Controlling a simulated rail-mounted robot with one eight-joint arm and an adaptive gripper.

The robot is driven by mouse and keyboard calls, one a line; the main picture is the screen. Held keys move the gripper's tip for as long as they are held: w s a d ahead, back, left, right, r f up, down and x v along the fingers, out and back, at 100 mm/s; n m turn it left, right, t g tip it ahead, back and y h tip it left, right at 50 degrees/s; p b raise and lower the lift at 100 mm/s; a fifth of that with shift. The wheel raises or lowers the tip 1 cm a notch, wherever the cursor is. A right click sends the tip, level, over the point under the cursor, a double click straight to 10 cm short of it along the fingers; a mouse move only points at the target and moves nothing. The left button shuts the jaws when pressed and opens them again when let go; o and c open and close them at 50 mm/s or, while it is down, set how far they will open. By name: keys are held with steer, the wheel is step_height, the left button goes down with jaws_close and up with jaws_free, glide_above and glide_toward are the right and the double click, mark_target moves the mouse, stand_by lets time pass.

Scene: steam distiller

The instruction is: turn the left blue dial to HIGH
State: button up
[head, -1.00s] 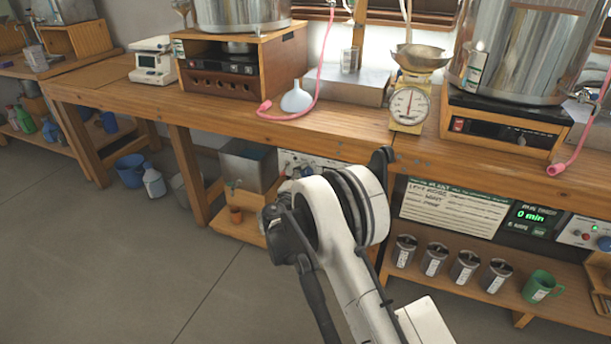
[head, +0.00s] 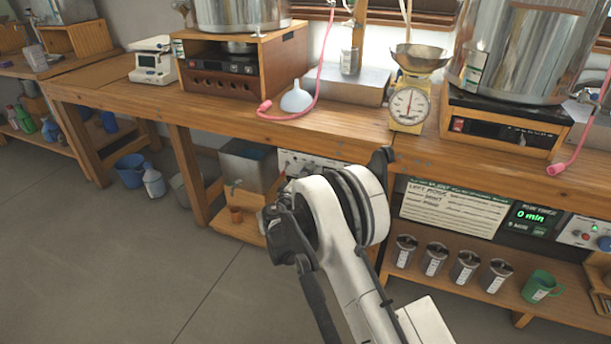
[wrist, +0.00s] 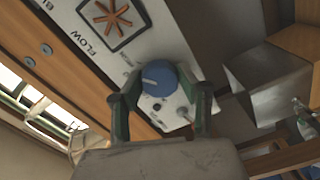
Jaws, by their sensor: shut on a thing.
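The left blue dial (wrist: 163,80) sits on a white control panel (wrist: 185,52) in the wrist view. A short white mark on its face points left in the picture. My gripper (wrist: 160,95) has one dark finger on each side of the dial and is shut on it. The words by the dial are too small to read. In the head view the left panel (head: 300,160) is under the bench, and my arm hides the dial and the gripper there.
An orange star-shaped knob (wrist: 113,18) marked FLOW is on the same panel. A small metal toggle (wrist: 184,114) is close to the right finger. A metal tank (head: 247,165) stands left of the panel. Another blue dial (head: 604,243) is at the far right.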

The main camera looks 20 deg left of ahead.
steer(key=shift+m, duration=0.6)
steer(key=o, duration=1.1)
steer(key=shift+o, duration=0.2)
steer(key=s, duration=1.2)
steer(key=shift+a, duration=0.25)
